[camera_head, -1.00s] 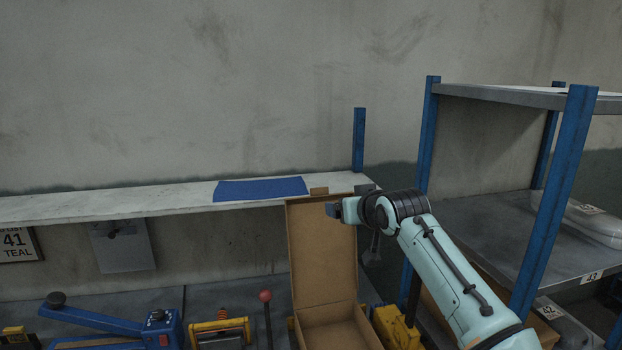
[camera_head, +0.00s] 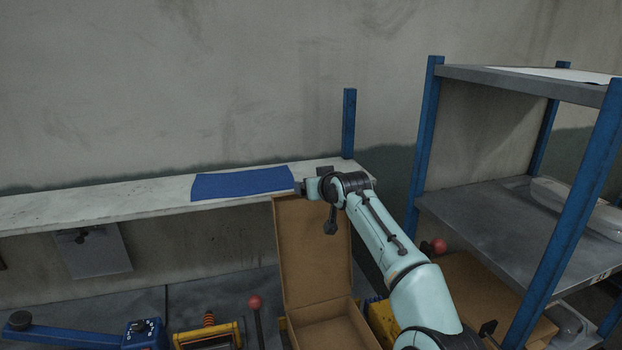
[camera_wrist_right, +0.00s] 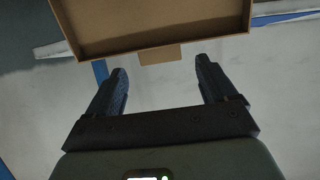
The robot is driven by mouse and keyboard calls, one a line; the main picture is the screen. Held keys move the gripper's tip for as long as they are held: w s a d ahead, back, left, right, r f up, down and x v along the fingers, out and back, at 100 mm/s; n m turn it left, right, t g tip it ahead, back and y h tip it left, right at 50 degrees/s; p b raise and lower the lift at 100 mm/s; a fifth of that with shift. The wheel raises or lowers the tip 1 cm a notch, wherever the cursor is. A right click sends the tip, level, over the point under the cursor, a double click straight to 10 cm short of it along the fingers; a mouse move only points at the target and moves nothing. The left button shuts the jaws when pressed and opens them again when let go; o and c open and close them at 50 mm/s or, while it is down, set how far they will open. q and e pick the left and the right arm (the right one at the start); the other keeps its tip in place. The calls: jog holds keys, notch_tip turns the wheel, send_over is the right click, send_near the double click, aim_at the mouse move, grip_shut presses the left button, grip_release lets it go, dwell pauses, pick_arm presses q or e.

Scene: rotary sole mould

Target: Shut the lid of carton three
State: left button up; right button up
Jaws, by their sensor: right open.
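An open cardboard carton (camera_head: 335,332) stands at the bottom centre of the head view, its lid (camera_head: 312,250) raised nearly upright at the back. No number shows on it. My right gripper (camera_head: 303,187) is at the lid's top edge, in front of the shelf behind. In the right wrist view the inside of the lid (camera_wrist_right: 150,22) fills the top, with its small tab (camera_wrist_right: 160,54) pointing towards the gap between the fingers. The right gripper (camera_wrist_right: 161,68) is open and empty, fingertips just short of the lid edge. My left gripper is out of view.
A white wall shelf with a blue mat (camera_head: 243,183) runs behind the lid. A red-knobbed lever (camera_head: 255,303) and yellow equipment (camera_head: 382,325) flank the carton.

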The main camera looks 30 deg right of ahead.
aim_at(311, 206)
jog(key=p+x, duration=0.1)
jog(key=x, duration=0.2)
jog(key=shift+w, duration=0.25)
jog(key=shift+w+f, duration=0.2)
jog(key=shift+w, duration=0.05)
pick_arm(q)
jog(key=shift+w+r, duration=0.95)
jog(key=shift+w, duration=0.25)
